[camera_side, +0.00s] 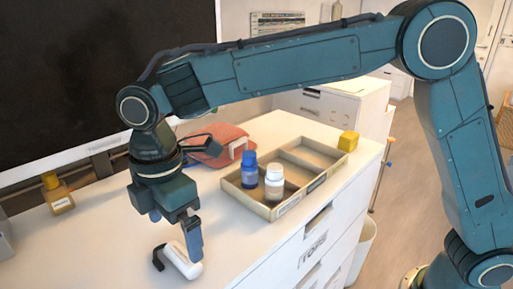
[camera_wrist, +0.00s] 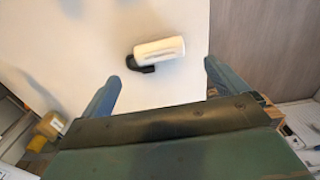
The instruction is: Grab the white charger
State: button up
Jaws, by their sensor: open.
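The white charger (camera_side: 183,263) lies on the white top of the drawer chest, near its front left part. It is a rounded white body with a black part at one end. In the wrist view the white charger (camera_wrist: 160,49) lies beyond the fingertips, between their lines, with its black part at the lower left. My gripper (camera_side: 176,232) is just above the charger in the side view, pointing down. In the wrist view my gripper (camera_wrist: 162,73) has its two fingers wide apart with nothing between them. Part of the charger's far side is hidden.
A divided wooden tray (camera_side: 262,207) holds a blue bottle (camera_side: 250,169) and a white bottle (camera_side: 274,182). A yellow block (camera_side: 348,140) sits at its far corner. A red pouch (camera_side: 222,146) lies behind. A yellow bottle (camera_side: 57,194) stands at left. The chest top around the charger is clear.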

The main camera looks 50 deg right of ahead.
aim_at(179, 255)
jog(key=shift+f, duration=0.35)
jog(key=shift+f, duration=2.6)
jog(key=c, duration=1.1)
jog(key=shift+r, duration=0.15)
notch_tip(179, 255, up, 20)
